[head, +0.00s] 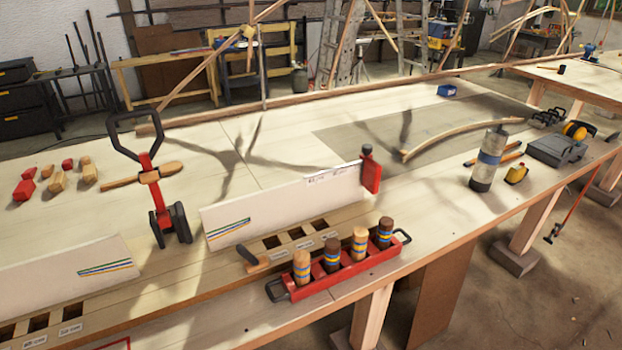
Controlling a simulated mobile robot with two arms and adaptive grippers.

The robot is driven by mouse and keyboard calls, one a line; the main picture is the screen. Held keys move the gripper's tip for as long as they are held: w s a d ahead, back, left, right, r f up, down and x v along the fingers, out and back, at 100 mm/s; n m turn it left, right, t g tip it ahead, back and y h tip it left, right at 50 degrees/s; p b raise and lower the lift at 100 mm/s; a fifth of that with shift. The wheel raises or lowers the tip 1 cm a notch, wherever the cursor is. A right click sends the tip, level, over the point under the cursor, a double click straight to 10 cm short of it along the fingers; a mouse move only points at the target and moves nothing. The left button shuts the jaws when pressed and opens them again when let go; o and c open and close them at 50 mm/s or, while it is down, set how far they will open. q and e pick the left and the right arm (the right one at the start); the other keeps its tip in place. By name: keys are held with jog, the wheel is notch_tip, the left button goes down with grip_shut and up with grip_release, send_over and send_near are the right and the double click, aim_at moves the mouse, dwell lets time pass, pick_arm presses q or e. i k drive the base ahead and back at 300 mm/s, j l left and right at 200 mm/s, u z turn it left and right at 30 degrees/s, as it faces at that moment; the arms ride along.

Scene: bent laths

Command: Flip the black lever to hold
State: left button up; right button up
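A red stand-like tool (158,195) stands upright on the left part of the workbench (300,130). A black loop handle (112,133) tops it and a black foot (179,222) is at its base. A light wooden bar (125,181) crosses its red post. The loop may be the black lever, but I cannot tell for certain. No "hold" marking is legible. Neither of my grippers shows in the head view.
A white panel (280,212) stands right of the tool. A red tray (335,284) with several wooden cylinders is at the front edge. Red and wooden blocks (58,182) lie left. A grey-blue cylinder (488,160) stands right. The bench's middle back is mostly clear.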

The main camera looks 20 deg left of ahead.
aim_at(243, 251)
jog(key=u, duration=1.15)
jog(key=k+j+z, duration=0.35)
jog(key=j, duration=0.15)
jog(key=k+j+z, duration=0.3)
jog(key=j, duration=0.15)
